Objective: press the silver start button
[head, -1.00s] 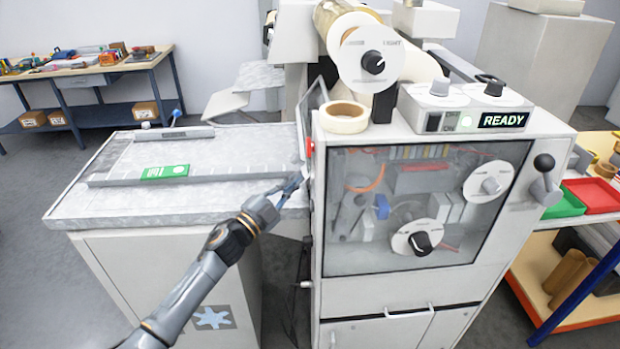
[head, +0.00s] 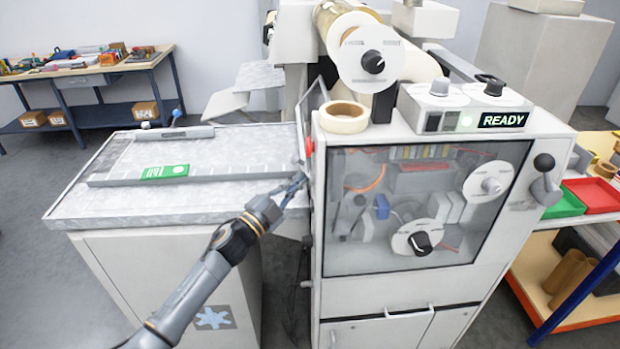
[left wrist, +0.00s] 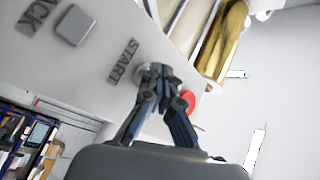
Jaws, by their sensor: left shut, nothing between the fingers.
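The start button (left wrist: 141,75) is round and silver, beside the word START on the machine's pale side panel in the left wrist view. It is mostly hidden behind the fingertips of my left gripper (left wrist: 157,72). That gripper is shut and empty, its tips at the button; I cannot tell whether they touch it or how far it is pressed. In the head view my left gripper (head: 298,184) is at the left side of the machine (head: 420,290), and the start button is hidden there. My right gripper is not in view.
A red button (left wrist: 187,101) sits close beside the fingers, and a grey square button (left wrist: 75,25) is farther along the panel. The lit display (head: 503,120) reads READY. The feed table (head: 110,205) with a green card (head: 165,171) lies left of the machine.

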